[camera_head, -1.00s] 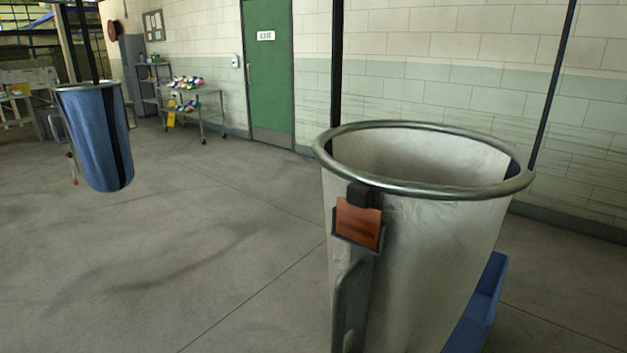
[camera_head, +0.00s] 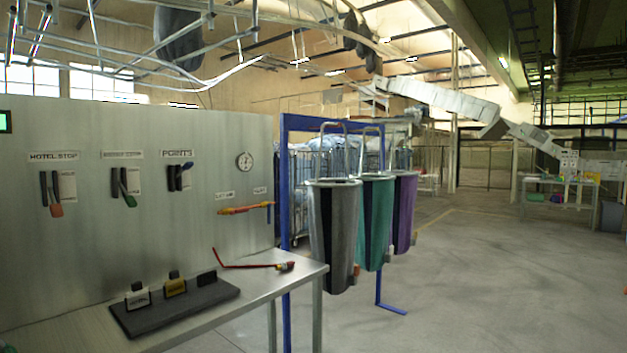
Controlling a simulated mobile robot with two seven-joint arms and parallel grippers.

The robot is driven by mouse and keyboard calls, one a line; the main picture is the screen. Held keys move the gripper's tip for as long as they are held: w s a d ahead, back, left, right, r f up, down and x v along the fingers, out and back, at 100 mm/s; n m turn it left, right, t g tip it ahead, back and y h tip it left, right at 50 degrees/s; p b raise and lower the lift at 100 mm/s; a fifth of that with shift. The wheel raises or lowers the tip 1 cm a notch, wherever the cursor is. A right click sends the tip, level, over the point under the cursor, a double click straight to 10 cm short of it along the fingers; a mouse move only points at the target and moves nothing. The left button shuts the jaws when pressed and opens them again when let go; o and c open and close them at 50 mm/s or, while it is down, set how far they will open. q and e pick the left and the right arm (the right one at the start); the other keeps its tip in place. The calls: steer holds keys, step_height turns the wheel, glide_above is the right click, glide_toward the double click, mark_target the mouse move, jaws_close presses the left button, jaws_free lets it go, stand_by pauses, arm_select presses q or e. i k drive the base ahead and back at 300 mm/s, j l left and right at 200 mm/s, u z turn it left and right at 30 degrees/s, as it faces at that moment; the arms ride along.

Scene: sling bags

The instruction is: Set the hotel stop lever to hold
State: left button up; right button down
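The hotel stop lever (camera_head: 55,209) is on the grey metal panel (camera_head: 95,125) at the left, under a sign reading HOTEL STOP (camera_head: 54,156). It has a dark arm and an orange-red end that points down, with a small white label plate beside it. The label's text is too small to read. Neither of my grippers shows in this view.
A second lever (camera_head: 128,200) with a green end and a blue-ended points lever (camera_head: 185,164) are to its right. A metal table (camera_head: 255,290) below bears a dark tray (camera_head: 145,318) and a red rod (camera_head: 250,265). Grey, teal and purple bags hang from a blue frame (camera_head: 285,220). Floor is open at right.

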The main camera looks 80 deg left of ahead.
mark_target(56, 209)
steer(key=u, duration=4)
steer(key=i+l+z, duration=0.15)
steer(key=i+z, duration=0.15)
steer(key=i, duration=0.25)
steer(key=i+z, duration=0.3)
steer(key=i, duration=0.25)
